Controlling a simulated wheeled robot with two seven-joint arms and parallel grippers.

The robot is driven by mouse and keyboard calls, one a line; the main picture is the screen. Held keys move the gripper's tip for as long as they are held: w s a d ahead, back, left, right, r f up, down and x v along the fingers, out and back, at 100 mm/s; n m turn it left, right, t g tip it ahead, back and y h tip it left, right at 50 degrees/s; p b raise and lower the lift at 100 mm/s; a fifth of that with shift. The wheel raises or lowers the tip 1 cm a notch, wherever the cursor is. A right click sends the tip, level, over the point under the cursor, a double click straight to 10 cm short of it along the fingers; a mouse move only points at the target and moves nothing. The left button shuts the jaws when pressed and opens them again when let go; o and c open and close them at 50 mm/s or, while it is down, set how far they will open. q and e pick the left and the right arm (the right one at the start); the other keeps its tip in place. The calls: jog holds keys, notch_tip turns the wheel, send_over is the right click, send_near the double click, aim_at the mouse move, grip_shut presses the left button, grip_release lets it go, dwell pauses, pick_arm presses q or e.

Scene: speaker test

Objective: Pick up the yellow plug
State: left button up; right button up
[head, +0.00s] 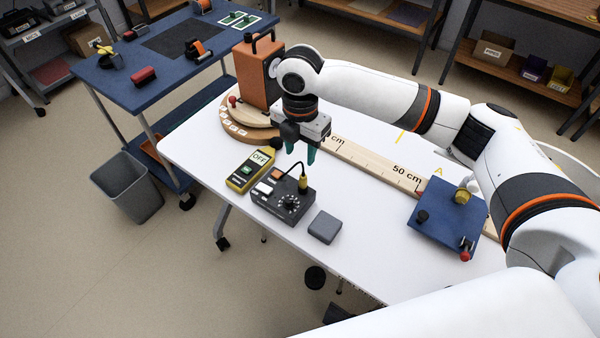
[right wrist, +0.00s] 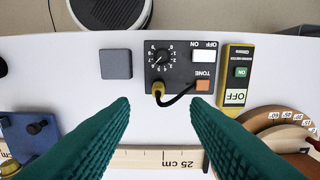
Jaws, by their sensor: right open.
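The yellow plug (head: 303,182) stands at the back edge of a black tone box (head: 284,205), with a black cable arching from it over the box. In the right wrist view the plug (right wrist: 158,89) lies ahead of the fingertips, between their lines. My right gripper (head: 300,152) is open and empty, with green fingers pointing down. It is above and behind the plug, apart from it. It also shows in the right wrist view (right wrist: 160,103). My left gripper is not in view.
A yellow meter (head: 250,170) reading OFF lies left of the box, and a grey block (head: 325,227) lies right. A wooden ruler (head: 365,163) runs behind. A blue board (head: 440,220) with terminals is at right. An orange case (head: 258,75) stands at the table's far end.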

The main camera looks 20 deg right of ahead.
aim_at(303, 175)
notch_tip(303, 175, down, 5)
jog(key=shift+f, duration=0.15)
jog(key=f, duration=0.2)
jog(key=f+p, duration=0.1)
jog(key=f, duration=0.2)
jog(key=shift+w+d+f, duration=0.15)
jog(key=shift+d+f, duration=0.15)
jog(key=shift+d, duration=0.1)
jog(key=shift+c, duration=0.2)
grip_shut()
